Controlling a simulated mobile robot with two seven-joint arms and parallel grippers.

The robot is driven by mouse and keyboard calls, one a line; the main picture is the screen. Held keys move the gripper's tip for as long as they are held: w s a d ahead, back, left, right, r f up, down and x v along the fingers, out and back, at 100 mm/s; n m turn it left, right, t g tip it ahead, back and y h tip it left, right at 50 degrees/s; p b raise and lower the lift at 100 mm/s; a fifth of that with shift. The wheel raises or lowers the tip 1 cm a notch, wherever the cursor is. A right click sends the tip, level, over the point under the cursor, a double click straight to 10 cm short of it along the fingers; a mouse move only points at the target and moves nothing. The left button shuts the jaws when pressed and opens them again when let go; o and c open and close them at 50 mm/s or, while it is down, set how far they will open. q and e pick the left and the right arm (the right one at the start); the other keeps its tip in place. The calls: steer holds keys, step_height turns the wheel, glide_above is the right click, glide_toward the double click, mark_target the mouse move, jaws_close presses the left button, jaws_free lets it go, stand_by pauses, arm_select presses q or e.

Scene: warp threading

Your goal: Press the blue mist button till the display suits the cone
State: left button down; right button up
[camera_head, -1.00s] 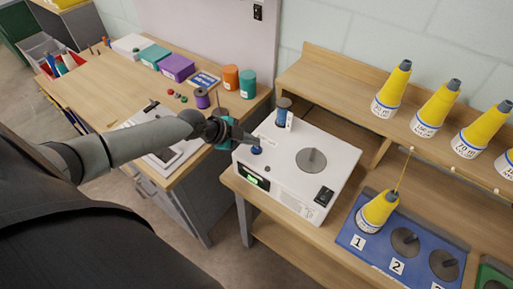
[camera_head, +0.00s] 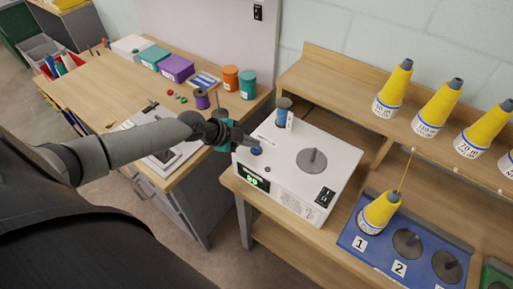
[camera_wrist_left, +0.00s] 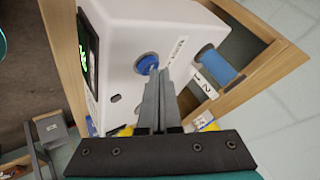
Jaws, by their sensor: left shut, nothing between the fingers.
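The white machine (camera_head: 330,152) has a blue button (camera_head: 257,151) on its top, near the front left corner. My left gripper (camera_head: 256,142) is shut and empty, its tips right by the button. In the left wrist view the gripper tips (camera_wrist_left: 162,72) are beside the blue button (camera_wrist_left: 147,63); I cannot tell whether they touch it. The display (camera_head: 253,178) on the machine's front shows green digits, too small to read surely. A yellow cone (camera_head: 381,210) stands tilted at place 1 of the blue board, with a thread rising from its tip. My right gripper is out of view.
A blue spool (camera_head: 284,112) stands at the back of the machine, and a grey disc with a peg (camera_head: 312,160) sits on its top. Several labelled yellow cones (camera_head: 435,108) stand on the wooden shelf. The blue board (camera_head: 372,254) has bare pegs beside the cone.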

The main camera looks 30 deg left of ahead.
mark_target(252, 149)
arm_select(q)
steer(key=shift+f+b, duration=0.25)
steer(key=shift+b, duration=0.05)
steer(key=shift+r, duration=0.1)
stand_by(0.4)
steer(key=shift+r+p, duration=0.65)
steer(key=shift+r, duration=0.15)
step_height(252, 149, up, 5)
steer(key=p, duration=0.4)
stand_by(0.6)
